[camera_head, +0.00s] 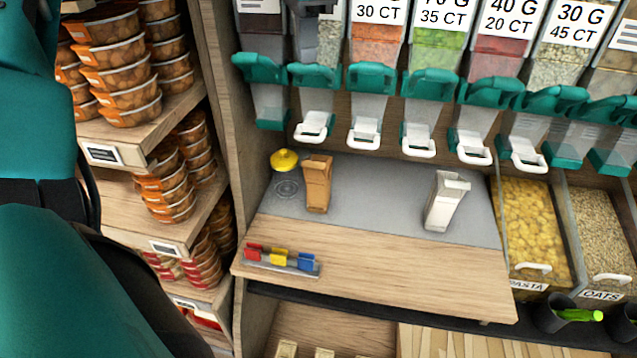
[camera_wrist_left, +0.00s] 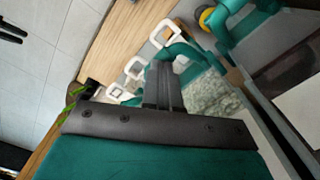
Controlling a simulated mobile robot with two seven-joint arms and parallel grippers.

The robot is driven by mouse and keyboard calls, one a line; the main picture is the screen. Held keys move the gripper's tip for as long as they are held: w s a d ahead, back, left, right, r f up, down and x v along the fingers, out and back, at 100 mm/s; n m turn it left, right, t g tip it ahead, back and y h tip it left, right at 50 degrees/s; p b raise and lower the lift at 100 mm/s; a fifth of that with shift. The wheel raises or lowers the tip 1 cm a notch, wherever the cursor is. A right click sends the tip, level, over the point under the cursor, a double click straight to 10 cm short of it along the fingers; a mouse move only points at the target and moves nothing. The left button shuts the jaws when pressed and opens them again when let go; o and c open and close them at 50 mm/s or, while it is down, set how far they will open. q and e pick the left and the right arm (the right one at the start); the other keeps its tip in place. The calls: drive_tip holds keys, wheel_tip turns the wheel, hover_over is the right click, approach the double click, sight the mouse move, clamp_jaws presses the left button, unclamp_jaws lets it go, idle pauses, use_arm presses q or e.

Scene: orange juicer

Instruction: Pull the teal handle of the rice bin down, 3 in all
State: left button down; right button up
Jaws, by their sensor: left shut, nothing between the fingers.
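A row of dispenser bins with teal handles runs along the top of the head view. My left gripper (camera_head: 322,45) is at the top, in front of the second bin from the left, just above its teal handle (camera_head: 318,76). I cannot read that bin's label, so I cannot tell from text that it is the rice bin. In the left wrist view the gripper's fingers (camera_wrist_left: 164,72) are together and empty. Pale grain (camera_wrist_left: 205,92) shows through a clear bin behind them. A teal handle (camera_wrist_left: 185,52) is close to the fingertips; contact is unclear. My right gripper is not in view.
A brown container (camera_head: 317,184) and a white container (camera_head: 446,201) stand on the grey counter (camera_head: 380,200) below the bins. A yellow knob (camera_head: 284,160) is at its left. Coloured clips (camera_head: 280,259) lie in front. Shelves of orange tubs (camera_head: 115,55) stand left; pasta (camera_head: 533,228) and oats (camera_head: 600,228) bins right.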

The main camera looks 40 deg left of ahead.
sight(306, 71)
use_arm(q)
drive_tip(key=shift+s+d+f+b, duration=0.15)
drive_tip(key=shift+f+b, duration=0.1)
drive_tip(key=shift+f, duration=0.85)
drive_tip(key=shift+s+a+f+b, duration=0.15)
drive_tip(key=shift+f+b, duration=0.1)
drive_tip(key=shift+f, duration=0.85)
drive_tip(key=shift+d, duration=0.1)
drive_tip(key=shift+w+r+p, duration=0.2)
drive_tip(key=shift+r+p, duration=0.75)
drive_tip(key=shift+r, duration=0.4)
drive_tip(key=shift+w+r, duration=0.1)
drive_tip(key=shift+r, duration=0.1)
drive_tip(key=shift+w+a+r, duration=0.15)
drive_tip(key=shift+r, duration=0.75)
drive_tip(key=shift+w+a+r, duration=0.1)
drive_tip(key=shift+a+r, duration=0.05)
drive_tip(key=shift+r, duration=0.7)
drive_tip(key=shift+f, duration=0.15)
